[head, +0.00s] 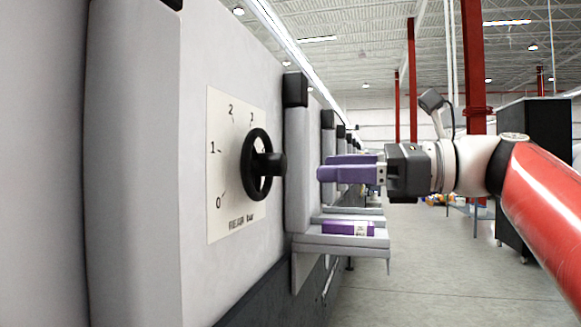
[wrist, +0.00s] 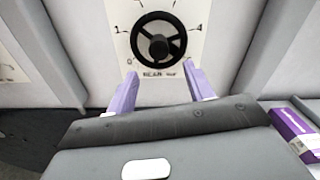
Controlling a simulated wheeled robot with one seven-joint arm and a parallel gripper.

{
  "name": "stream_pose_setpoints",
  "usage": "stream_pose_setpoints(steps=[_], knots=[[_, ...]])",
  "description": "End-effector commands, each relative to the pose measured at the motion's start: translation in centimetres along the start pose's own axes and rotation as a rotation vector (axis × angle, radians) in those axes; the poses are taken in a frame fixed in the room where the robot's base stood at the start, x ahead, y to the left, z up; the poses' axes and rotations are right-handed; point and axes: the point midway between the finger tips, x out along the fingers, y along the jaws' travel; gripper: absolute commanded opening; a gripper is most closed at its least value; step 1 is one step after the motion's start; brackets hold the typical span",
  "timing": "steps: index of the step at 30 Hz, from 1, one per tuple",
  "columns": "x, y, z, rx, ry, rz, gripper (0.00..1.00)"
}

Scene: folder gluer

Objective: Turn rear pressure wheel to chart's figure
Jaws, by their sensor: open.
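The rear pressure wheel (head: 257,164) is a black handwheel with a hub knob, mounted on a white dial plate (head: 222,130) on the grey machine wall. The plate bears figures from 0 upward and a "REAR bar" label; the wheel hides part of it. In the wrist view the wheel (wrist: 158,40) is ahead, above the fingertips. Its setting cannot be read clearly. My gripper (head: 320,173) has purple fingers and is apart from the wheel, to its right. In the wrist view my gripper (wrist: 161,82) is open and empty below the wheel. No separate chart is recognisable.
A grey shelf (head: 320,239) juts from the machine below my gripper and holds a purple-and-white box (head: 348,228); the box also shows in the wrist view (wrist: 296,133). A grey upright (head: 297,160) with a black cap stands just right of the wheel. Open floor lies right.

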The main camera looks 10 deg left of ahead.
Motion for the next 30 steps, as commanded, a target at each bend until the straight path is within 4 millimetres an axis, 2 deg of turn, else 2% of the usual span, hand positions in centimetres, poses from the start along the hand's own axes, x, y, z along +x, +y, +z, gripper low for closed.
stream_pose_setpoints(steps=[5,12,16,21,27,30], knots=[[1.6,0.1,0.6,0.018,-0.021,0.015,0.52],[5.6,0.1,0.7,0.017,-0.019,0.015,0.52],[7.0,0.1,0.7,0.017,-0.019,0.012,0.52],[7.8,0.1,0.7,0.016,-0.017,0.011,0.52],[7.8,0.1,0.7,0.016,-0.017,0.010,0.52],[7.8,0.1,0.7,0.016,-0.017,0.010,0.41]])
